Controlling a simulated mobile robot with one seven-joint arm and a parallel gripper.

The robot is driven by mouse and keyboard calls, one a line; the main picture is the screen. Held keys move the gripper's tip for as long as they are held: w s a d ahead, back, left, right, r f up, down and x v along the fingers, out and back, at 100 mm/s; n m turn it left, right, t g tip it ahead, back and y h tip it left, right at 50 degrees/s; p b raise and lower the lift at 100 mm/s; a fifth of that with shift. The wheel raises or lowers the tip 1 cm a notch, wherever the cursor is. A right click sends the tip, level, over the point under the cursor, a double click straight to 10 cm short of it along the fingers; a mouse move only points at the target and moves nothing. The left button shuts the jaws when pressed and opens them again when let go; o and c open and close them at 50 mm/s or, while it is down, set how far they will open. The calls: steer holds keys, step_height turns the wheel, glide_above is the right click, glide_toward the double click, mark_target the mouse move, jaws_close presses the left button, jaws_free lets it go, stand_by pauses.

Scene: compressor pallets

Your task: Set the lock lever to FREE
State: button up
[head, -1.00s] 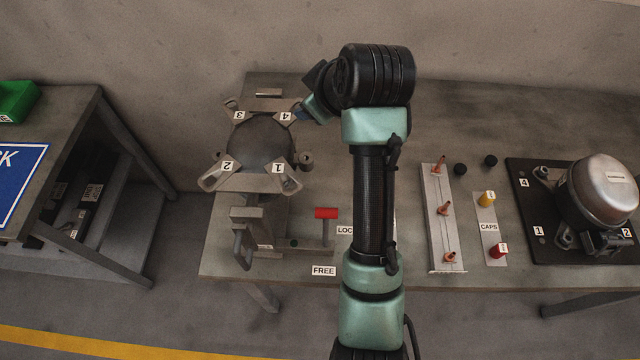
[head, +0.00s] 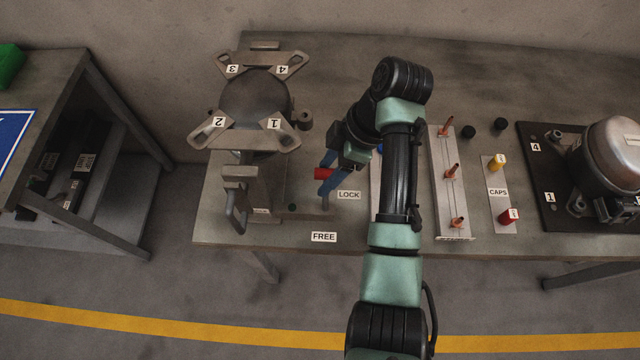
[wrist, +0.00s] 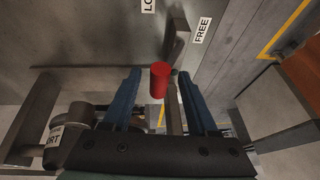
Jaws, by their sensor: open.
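The lock lever's red handle (head: 321,174) stands above the bench, left of the LOCK label (head: 349,195) and behind the FREE label (head: 324,237). The head view does not clearly show which setting the lever is in. My gripper (head: 326,176) is at the handle, its blue fingers partly covering it. In the wrist view, the red handle (wrist: 159,80) lies between the two open fingers of my gripper (wrist: 160,74), with a gap visible on each side. The FREE label (wrist: 202,30) shows at upper right there.
A fixture with a dark dome and numbered arms (head: 255,98) stands just left of the lever. A rail with copper fittings (head: 436,150), the CAPS strip (head: 498,215) and a compressor (head: 612,150) are to the right. The bench's front edge is near the FREE label.

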steer(key=shift+x, duration=1.85)
jaws_close()
steer(key=shift+w+r, duration=0.1)
